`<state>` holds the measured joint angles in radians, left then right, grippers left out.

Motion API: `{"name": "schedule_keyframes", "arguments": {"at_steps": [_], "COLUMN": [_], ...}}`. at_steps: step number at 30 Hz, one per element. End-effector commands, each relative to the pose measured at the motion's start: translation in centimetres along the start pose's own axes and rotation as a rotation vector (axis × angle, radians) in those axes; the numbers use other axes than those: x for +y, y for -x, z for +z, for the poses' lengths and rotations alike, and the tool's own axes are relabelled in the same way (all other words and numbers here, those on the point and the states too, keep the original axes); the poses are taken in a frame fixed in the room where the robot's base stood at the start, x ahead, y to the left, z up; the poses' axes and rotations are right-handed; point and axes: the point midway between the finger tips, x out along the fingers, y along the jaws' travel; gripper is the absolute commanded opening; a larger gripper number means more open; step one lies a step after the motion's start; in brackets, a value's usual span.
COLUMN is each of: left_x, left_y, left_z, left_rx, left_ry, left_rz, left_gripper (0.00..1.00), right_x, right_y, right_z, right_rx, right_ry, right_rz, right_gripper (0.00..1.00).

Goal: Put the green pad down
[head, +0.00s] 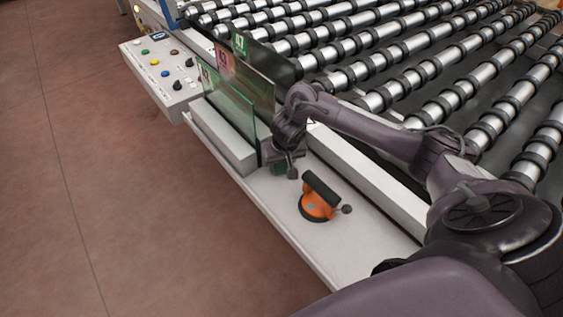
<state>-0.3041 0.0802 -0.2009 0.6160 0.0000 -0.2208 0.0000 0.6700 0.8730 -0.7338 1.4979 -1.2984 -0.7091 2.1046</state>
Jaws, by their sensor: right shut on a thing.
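The green pad (281,167) shows only in part, as a dark green body with a small black knob at its side, just above or on the white ledge (345,250). I cannot tell whether it touches the ledge. My right gripper (287,152) is shut on it from above and hides most of it. The pad is close to the right end of the upright glass panes. My left gripper is not in view.
An orange suction pad (318,203) with a black handle sits on the ledge, right of the green pad. Upright labelled glass panes (228,105) stand left of my gripper. A roller conveyor (420,75) lies behind. A button panel (163,68) is at upper left. The ledge's front part is clear.

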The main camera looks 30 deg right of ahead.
Motion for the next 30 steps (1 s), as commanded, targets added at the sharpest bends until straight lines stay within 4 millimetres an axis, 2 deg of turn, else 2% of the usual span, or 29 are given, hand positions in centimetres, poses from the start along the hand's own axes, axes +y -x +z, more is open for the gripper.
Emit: {"name": "schedule_keyframes", "arguments": {"at_steps": [6,7,11,22,26,30], "left_x": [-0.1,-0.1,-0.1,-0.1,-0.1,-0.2], "left_y": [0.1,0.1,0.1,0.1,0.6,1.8], "left_z": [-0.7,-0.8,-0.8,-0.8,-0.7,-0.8], "left_rx": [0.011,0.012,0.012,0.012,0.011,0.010], "left_ry": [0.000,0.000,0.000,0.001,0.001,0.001], "left_rz": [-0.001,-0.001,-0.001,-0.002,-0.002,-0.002], "left_gripper": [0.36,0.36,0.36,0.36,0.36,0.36], "right_x": [0.0,0.0,0.0,0.0,0.0,0.0], "right_y": [-0.3,-0.2,-0.2,0.3,2.3,5.7], "right_z": [0.1,0.1,0.1,-0.1,-0.1,-0.3], "right_rx": [-0.001,0.000,0.000,0.002,0.002,0.005], "right_ry": [0.001,0.001,0.000,-0.001,0.002,0.002], "right_rz": [0.000,0.000,0.000,-0.001,-0.001,-0.001], "right_gripper": [0.23,0.48,0.65,0.66,0.66,0.66]}}
